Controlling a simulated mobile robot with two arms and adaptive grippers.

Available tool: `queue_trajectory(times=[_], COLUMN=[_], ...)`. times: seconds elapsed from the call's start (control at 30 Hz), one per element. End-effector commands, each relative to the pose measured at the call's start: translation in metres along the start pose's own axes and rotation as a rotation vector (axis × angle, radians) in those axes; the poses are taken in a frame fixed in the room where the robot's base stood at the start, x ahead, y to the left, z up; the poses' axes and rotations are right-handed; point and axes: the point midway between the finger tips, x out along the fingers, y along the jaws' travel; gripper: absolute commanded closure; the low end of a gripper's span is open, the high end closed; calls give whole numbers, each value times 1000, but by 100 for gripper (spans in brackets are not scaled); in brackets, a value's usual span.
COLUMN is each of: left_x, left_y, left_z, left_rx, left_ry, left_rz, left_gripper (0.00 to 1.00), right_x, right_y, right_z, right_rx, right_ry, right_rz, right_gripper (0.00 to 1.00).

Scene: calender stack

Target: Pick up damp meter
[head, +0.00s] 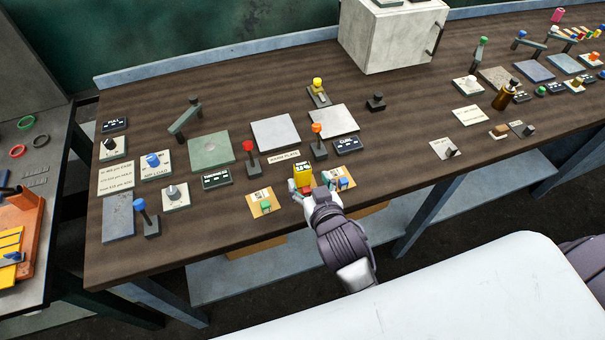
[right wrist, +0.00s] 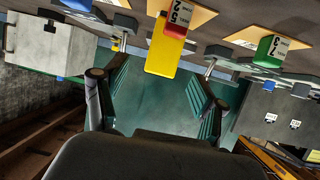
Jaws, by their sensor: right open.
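The damp meter seems to be the yellow, box-shaped device (head: 303,173) with a dark and white face, near the front edge of the brown workbench. It also shows in the right wrist view (right wrist: 163,62) as a yellow body between my fingers. My right gripper (head: 303,190) is at the meter from the front, with its fingers apart on either side of it. In the right wrist view the open fingers (right wrist: 160,85) show a gap to the yellow body. Whether either finger touches it I cannot tell. My left gripper is not in view.
A green block (head: 265,205) and a blue block (head: 343,183) sit on cards on either side of the gripper. A red-topped lever (head: 249,155) and an orange-topped lever (head: 317,140) stand behind. A grey cabinet (head: 385,38) is at the back.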

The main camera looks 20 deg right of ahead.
Motion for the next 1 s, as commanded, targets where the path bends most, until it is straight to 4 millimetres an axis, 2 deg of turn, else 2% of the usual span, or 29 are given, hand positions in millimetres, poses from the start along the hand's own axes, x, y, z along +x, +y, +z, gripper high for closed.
queue_trajectory(times=[0.2,0.5,0.8,1.0], left_x=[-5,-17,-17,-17], left_y=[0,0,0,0], left_z=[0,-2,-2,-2], left_rx=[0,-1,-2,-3], left_ry=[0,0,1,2], left_rz=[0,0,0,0], left_gripper=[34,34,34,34], right_x=[15,55,60,60], right_y=[0,-2,-2,-2], right_z=[-2,-1,1,1], right_rx=[-1,0,0,0], right_ry=[-1,-2,-2,-2], right_rz=[1,0,0,0], right_gripper=[29,29,29,62])
